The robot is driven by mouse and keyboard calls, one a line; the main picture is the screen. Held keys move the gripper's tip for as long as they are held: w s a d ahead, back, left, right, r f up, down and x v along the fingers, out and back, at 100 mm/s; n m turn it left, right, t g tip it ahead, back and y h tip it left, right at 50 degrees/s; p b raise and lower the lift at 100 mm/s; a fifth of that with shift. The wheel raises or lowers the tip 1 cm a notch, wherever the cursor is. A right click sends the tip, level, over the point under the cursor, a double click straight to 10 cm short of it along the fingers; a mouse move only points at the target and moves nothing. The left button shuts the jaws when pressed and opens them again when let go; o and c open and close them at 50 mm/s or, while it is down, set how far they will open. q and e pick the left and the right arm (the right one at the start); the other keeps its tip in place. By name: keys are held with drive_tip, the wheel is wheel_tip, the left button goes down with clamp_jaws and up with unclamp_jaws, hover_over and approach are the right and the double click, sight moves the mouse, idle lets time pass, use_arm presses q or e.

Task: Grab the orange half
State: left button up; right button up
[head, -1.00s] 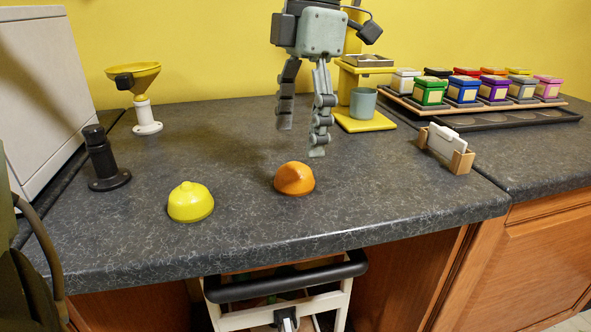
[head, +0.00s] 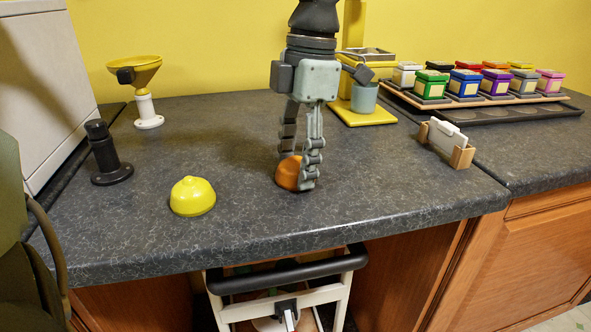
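The orange half (head: 287,174) sits on the dark worktop near its front middle, dome up. My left gripper (head: 295,174) points down over it, its two fingers on either side of the fruit. One finger is in front at the right and covers part of it. The other finger's tip is hidden behind the fruit. I cannot tell whether the fingers press on it or stand just clear. The orange half still rests on the worktop. My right gripper is not in view.
A yellow lemon half (head: 192,197) sits to the left. Behind it stand a black tamper-like piece (head: 106,155) and a yellow funnel (head: 135,73) on a white stand. A card holder (head: 446,146) and a tray of coloured boxes (head: 440,101) are on the right. The worktop's front strip is clear.

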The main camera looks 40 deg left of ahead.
use_arm(q)
drive_tip(key=c, duration=0.5)
drive_tip(key=shift+o, duration=0.2)
